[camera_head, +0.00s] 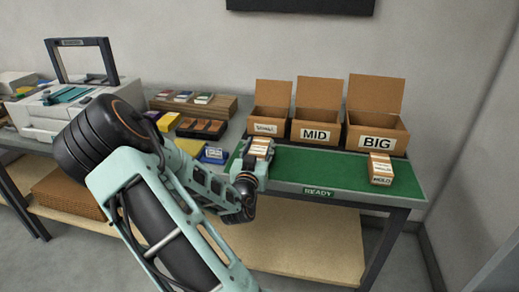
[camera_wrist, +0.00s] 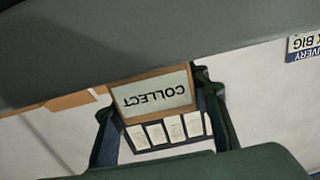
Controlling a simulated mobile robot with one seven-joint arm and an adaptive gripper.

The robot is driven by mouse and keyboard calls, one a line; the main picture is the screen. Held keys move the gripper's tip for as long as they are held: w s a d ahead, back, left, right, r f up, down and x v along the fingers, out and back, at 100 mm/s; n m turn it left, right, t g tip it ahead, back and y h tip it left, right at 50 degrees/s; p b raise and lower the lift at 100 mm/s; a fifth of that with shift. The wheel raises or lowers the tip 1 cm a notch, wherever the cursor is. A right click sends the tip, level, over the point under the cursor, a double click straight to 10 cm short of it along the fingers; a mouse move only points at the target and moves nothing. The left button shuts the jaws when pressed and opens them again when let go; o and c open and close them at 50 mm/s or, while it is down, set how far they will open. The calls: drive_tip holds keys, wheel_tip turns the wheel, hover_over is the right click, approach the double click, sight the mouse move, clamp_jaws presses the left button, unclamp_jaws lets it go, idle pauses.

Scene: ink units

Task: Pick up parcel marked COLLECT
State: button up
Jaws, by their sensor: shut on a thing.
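The parcel marked COLLECT (camera_wrist: 157,100) is a brown box with a white label, its lettering upside down in the wrist view. It sits between the two fingers of my gripper (camera_wrist: 160,118), which is shut on it. In the head view my gripper (camera_head: 256,158) holds this parcel (camera_head: 261,147) at the left end of the green mat (camera_head: 310,172), in front of the small carton. Whether its base touches the mat is hidden. Another parcel, labelled HOLD (camera_head: 380,169), stands at the mat's right end, apart from my gripper.
Open cartons marked MID (camera_head: 318,133) and BIG (camera_head: 377,140) stand behind the mat, beside a small one (camera_head: 266,128). The mat's middle is clear. A printer-like machine (camera_head: 70,110) and coloured pads on a wooden block (camera_head: 195,103) are to the left.

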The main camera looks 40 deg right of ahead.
sight(260, 146)
drive_tip(key=r, duration=0.3)
drive_tip(key=shift+s+a+p, duration=0.1)
drive_tip(key=shift+s+p, duration=0.1)
drive_tip(key=shift+p, duration=0.15)
drive_tip(key=s+a+r+p, duration=0.3)
drive_tip(key=s+r+p, duration=0.2)
drive_tip(key=s+r, duration=0.1)
drive_tip(key=shift+a+r, duration=0.15)
drive_tip(key=shift+r, duration=0.45)
